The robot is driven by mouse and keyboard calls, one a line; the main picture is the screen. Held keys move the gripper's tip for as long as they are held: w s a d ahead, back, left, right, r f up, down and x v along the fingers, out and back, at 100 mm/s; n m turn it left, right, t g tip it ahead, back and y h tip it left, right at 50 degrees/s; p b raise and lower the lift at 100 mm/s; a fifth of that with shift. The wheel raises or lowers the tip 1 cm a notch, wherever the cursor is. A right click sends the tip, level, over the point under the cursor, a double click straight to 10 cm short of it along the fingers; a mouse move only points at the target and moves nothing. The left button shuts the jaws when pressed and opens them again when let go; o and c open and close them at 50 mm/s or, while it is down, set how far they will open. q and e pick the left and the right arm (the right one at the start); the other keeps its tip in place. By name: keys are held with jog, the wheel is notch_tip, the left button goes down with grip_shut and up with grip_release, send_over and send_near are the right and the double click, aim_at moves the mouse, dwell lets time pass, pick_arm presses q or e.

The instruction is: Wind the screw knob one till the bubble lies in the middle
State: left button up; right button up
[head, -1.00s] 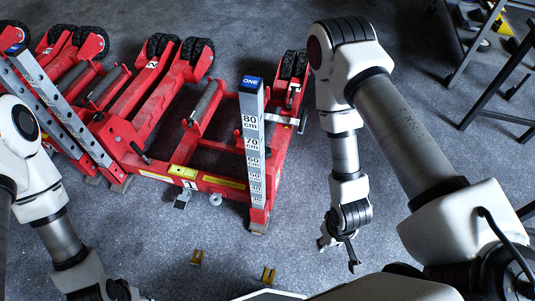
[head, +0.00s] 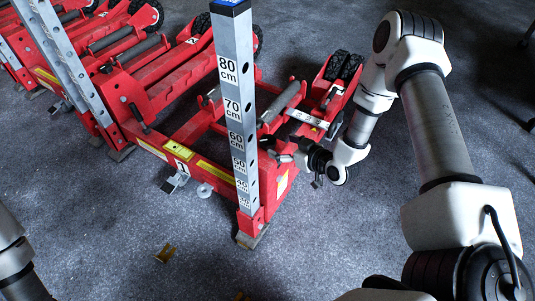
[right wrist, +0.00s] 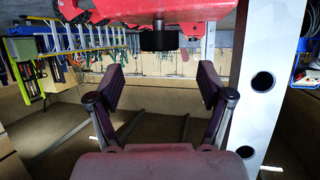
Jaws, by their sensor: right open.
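The red trolley jack (head: 190,135) stands on the grey floor, with an upright grey post (head: 238,110) marked in cm at its front corner. My right gripper (head: 280,152) is beside the jack, just right of the post. In the right wrist view, my right gripper (right wrist: 158,88) is open and empty. A short black round knob (right wrist: 158,38) hangs under a red beam there, ahead of the fingertips and apart from them, roughly midway between them. I cannot make out a bubble in either view. My left arm shows only at the lower left edge; its gripper is out of view.
More red jacks (head: 60,70) stand at the upper left. A small brass-coloured bracket (head: 165,253) lies on the floor in front. A white ring (head: 204,190) sits by the front bar. The holed post (right wrist: 268,80) is close on the right in the wrist view. Floor at front is mostly clear.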

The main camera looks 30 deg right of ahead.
aim_at(269, 140)
jog(key=shift+w+a+f, duration=0.15)
jog(key=shift+w, duration=0.3)
jog(key=b+x, duration=0.2)
jog(key=x, duration=0.3)
jog(key=shift+w+a+f, duration=0.1)
jog(key=shift+w+f, duration=0.15)
jog(key=shift+w, duration=0.45)
jog(key=c, duration=1.2)
